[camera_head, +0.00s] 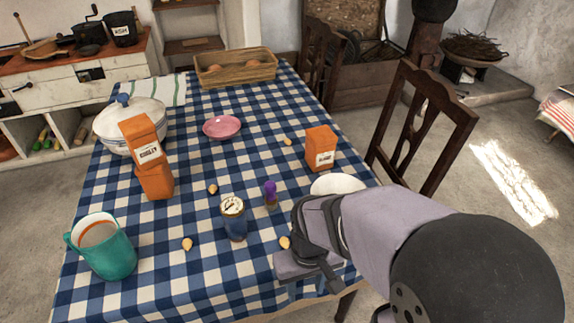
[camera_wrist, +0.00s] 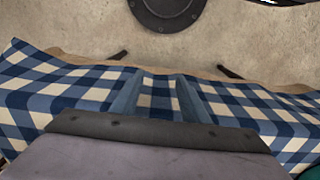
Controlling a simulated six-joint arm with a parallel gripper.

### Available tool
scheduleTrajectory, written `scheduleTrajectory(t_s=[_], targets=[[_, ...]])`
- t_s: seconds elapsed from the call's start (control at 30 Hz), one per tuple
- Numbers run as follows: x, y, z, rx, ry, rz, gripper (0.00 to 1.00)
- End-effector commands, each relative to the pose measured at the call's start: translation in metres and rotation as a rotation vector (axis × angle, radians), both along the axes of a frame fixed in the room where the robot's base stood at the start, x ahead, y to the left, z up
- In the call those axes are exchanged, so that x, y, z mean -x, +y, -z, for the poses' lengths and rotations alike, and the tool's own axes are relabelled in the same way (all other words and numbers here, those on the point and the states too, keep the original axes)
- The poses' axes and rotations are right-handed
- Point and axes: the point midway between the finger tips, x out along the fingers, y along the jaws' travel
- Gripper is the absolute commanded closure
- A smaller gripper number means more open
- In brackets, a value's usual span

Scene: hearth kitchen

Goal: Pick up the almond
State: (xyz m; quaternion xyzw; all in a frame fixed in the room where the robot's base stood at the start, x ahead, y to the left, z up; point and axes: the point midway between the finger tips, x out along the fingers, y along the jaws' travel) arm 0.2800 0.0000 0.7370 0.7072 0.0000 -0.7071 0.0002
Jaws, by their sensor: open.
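Several small tan almonds lie on the blue-and-white checked cloth. One almond (camera_head: 284,242) is just left of my gripper, close to it in the picture. Another almond (camera_head: 187,243) lies near the teal mug, one (camera_head: 213,188) lies left of the purple-topped shaker, and one (camera_head: 288,141) lies farther back by the upright orange box. My gripper (camera_head: 303,266) is over the near right part of the table. My gripper also shows in the wrist view (camera_wrist: 158,98), its jaws apart with only checked cloth between them. No almond shows in the wrist view.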

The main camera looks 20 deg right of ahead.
Motion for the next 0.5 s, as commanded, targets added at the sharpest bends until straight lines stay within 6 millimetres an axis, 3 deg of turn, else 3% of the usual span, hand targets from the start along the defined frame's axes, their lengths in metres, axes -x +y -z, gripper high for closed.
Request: scheduleTrajectory(t_s=[0.33, 0.5], targets=[[0.0, 0.0, -0.002, 0.0, 0.0, 0.0, 0.62], [0.001, 0.001, -0.021, 0.0, 0.006, -0.003, 0.62]])
